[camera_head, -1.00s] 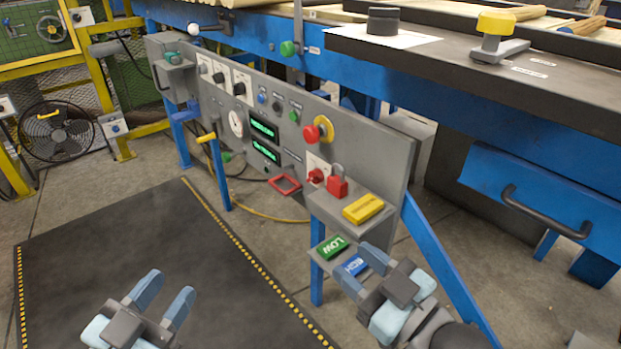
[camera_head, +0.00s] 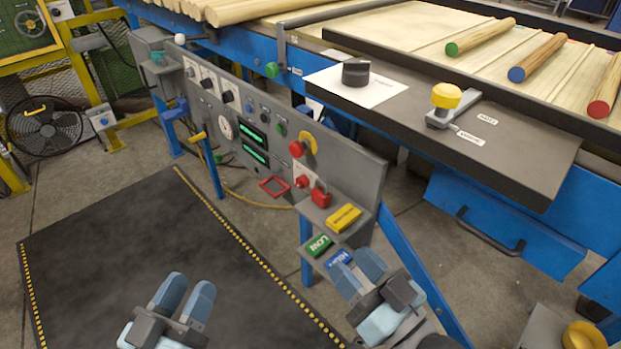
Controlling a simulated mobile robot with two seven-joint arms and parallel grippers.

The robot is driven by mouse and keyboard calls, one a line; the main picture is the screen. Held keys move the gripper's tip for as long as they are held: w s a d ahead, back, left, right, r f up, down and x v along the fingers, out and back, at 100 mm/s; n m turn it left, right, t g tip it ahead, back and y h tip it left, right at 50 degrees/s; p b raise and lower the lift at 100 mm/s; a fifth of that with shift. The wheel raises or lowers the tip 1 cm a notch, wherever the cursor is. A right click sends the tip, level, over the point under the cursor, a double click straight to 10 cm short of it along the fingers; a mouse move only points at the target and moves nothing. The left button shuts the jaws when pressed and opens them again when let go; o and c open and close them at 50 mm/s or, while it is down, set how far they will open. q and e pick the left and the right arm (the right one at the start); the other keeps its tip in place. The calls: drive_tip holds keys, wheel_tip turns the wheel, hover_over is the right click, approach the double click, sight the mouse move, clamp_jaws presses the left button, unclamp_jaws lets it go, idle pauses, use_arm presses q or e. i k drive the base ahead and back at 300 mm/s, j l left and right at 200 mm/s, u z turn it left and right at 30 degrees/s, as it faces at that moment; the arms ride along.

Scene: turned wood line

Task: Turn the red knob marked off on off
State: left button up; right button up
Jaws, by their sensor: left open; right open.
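A small red knob (camera_head: 302,182) sits on a pale plate low on the right part of the grey control panel (camera_head: 352,163). Its marking is too small to read. A red padlock-shaped piece (camera_head: 320,197) is just right of it. A red mushroom button (camera_head: 297,149) with a yellow ring (camera_head: 310,146) is above it. My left gripper (camera_head: 187,292) is open and empty over the dark mat, well left of and nearer than the knob. My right gripper (camera_head: 358,270) is open, below and right of the knob, in front of the lower shelf. Neither gripper touches the knob.
A yellow block (camera_head: 343,218) lies on the panel's ledge. A green LOW block (camera_head: 319,245) and a partly hidden blue block (camera_head: 338,257) are below. A blue leg (camera_head: 424,262) stands right of the panel. The mat (camera_head: 125,235) is clear.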

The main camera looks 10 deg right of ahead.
sight(301, 181)
drive_tip(key=i+j+z, duration=0.1)
drive_tip(key=j+z, duration=0.2)
drive_tip(key=z, duration=0.15)
drive_tip(key=j+z, duration=0.35)
drive_tip(key=z, duration=0.15)
drive_tip(key=j+z, duration=0.35)
drive_tip(key=j, duration=1.3)
drive_tip(key=k+j+z, duration=0.15)
drive_tip(key=j, duration=0.4)
drive_tip(key=i+j, duration=0.1)
drive_tip(key=j, duration=0.3)
drive_tip(key=i+j, duration=0.15)
drive_tip(key=j, duration=0.25)
drive_tip(key=i+j, duration=0.1)
drive_tip(key=j, duration=0.3)
